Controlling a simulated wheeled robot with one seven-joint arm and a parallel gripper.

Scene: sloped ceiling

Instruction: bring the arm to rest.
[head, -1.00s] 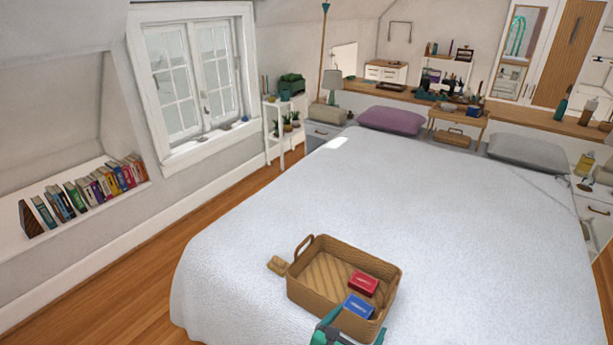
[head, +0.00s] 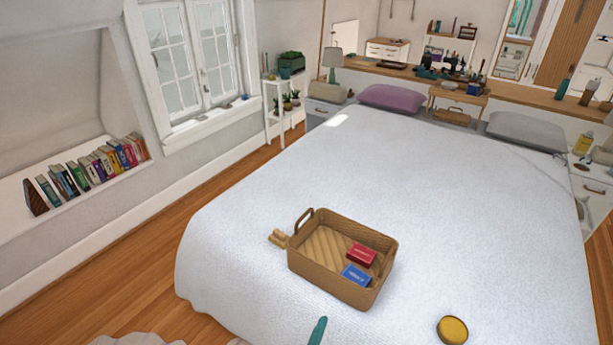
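Only a teal tip of my gripper (head: 317,331) shows, at the bottom edge of the head view. It is in front of the woven basket (head: 325,281) and apart from it in the picture. The rest of my gripper is out of frame, so I cannot see whether it is open or shut. The basket sits on the bed and holds a red box (head: 361,255) and a blue box (head: 356,275).
The white bed (head: 450,210) fills the middle, with wide clear room. A small tan object (head: 278,238) lies left of the basket. A round yellow-topped object (head: 452,330) is at the front right. Wooden floor (head: 120,270) runs along the left.

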